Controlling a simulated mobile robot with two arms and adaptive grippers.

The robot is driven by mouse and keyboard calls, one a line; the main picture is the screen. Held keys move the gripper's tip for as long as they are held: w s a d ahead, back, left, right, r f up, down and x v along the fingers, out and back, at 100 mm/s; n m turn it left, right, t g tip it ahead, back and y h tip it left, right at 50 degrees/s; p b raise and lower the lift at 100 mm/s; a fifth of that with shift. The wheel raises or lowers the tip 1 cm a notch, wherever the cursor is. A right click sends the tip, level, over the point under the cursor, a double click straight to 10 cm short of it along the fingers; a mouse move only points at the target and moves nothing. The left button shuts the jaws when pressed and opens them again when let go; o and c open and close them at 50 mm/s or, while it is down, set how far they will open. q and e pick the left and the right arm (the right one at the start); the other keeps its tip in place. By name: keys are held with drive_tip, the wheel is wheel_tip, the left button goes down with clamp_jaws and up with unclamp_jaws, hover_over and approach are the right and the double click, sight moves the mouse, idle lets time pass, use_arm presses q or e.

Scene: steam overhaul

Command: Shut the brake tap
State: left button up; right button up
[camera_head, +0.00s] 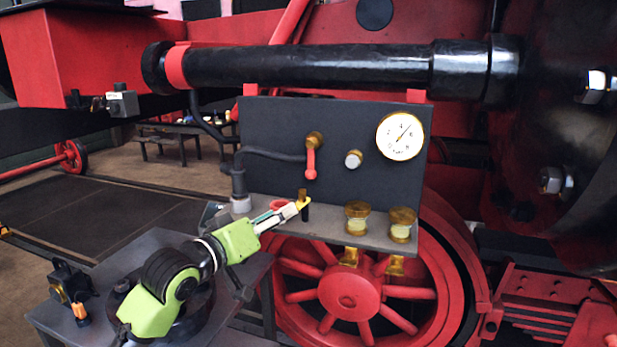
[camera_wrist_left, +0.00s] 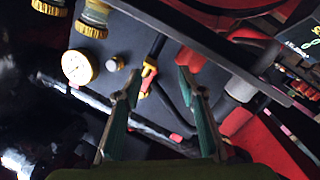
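The brake tap (camera_head: 312,158) has a brass body and a red lever that hangs straight down on the dark panel. In the left wrist view the tap (camera_wrist_left: 147,82) shows beyond and between the fingertips. My left gripper (camera_head: 292,208) is below the lever in the head view, near the panel's lower ledge. In the left wrist view the left gripper (camera_wrist_left: 158,88) has its two teal-padded fingers apart, with nothing visibly held. The lever looks apart from the fingers. My right gripper is in neither view.
A white gauge (camera_head: 400,136) and a small knob (camera_head: 353,159) sit right of the tap. Two brass cups (camera_head: 357,218) (camera_head: 402,224) stand on the ledge. A dark pipe (camera_head: 270,154) runs left of the tap. A red spoked wheel (camera_head: 350,297) is below.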

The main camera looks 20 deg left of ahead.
sight(308, 176)
use_arm(q)
wheel_tip(308, 176, up, 4)
drive_tip(key=shift+t, duration=0.4)
drive_tip(key=p+x, duration=0.1)
drive_tip(key=x, duration=0.3)
drive_tip(key=p+x, duration=0.1)
drive_tip(key=x, duration=0.4)
drive_tip(key=p+x, duration=0.2)
drive_tip(key=x, duration=0.3)
drive_tip(key=shift+a, duration=0.3)
clamp_jaws()
